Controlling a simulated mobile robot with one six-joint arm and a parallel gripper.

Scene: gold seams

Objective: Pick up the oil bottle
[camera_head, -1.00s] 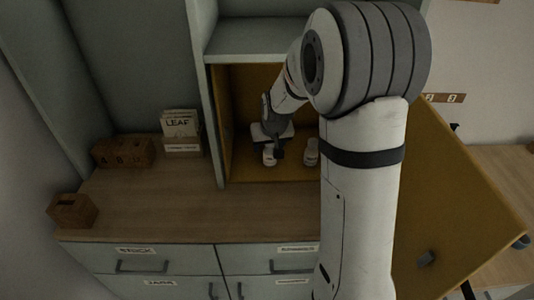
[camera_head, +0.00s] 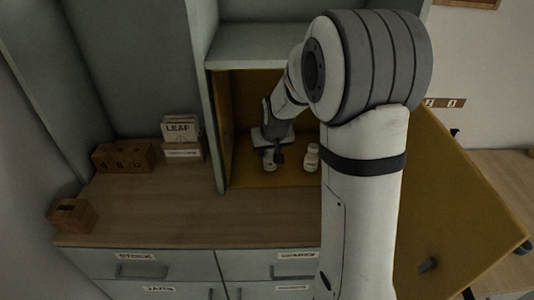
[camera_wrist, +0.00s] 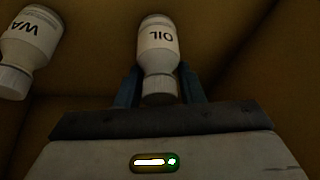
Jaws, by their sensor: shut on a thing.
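The oil bottle (camera_wrist: 157,45) is a small white bottle with the label "OIL", in the middle of the wrist view. My gripper (camera_wrist: 158,88) is shut on it, with a blue finger on each side of its cap end. In the head view the oil bottle (camera_head: 270,164) shows below my gripper (camera_head: 272,150), inside the yellow-walled cupboard. I cannot tell whether the bottle still touches the cupboard floor.
A second white bottle, its label starting "WA" (camera_wrist: 28,45), stands to the right in the head view (camera_head: 312,158). The yellow cupboard door (camera_head: 440,200) is open at the right. The wooden counter (camera_head: 150,210) in front is mostly clear, with wooden boxes (camera_head: 124,156) at left.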

